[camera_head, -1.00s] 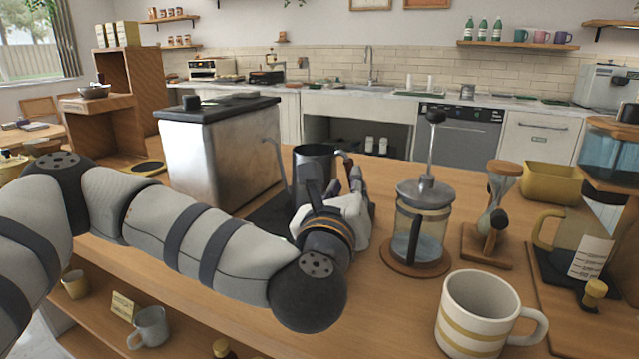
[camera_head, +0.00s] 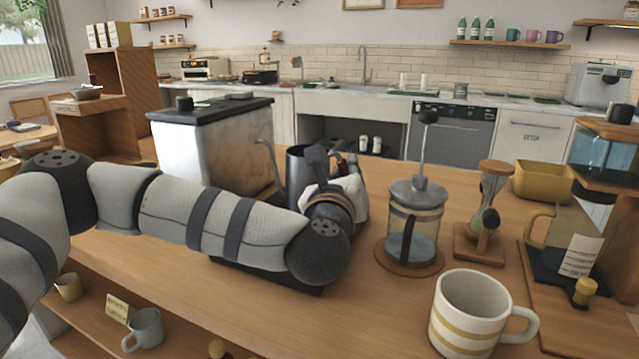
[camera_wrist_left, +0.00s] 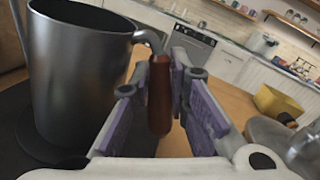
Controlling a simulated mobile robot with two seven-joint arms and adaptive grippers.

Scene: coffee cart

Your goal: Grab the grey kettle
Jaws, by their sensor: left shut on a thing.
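The grey kettle (camera_head: 297,170) stands on a dark base (camera_head: 265,277) on the wooden counter, partly hidden behind my left arm in the head view. In the left wrist view, the kettle's dark metal body (camera_wrist_left: 80,75) fills the left side. Its reddish-brown handle (camera_wrist_left: 160,95) runs upright between the fingers. My left gripper (camera_wrist_left: 172,90) is shut on this handle; in the head view it (camera_head: 335,170) is at the kettle's right side, its fingertips partly hidden. My right gripper is not in view.
A French press (camera_head: 412,225) stands close to the right of my left gripper. A striped mug (camera_head: 470,310), a wooden-stand hourglass-shaped item (camera_head: 488,210) and a yellow container (camera_head: 543,182) are farther right. A metal-sided box (camera_head: 215,150) with a dark top stands behind the kettle.

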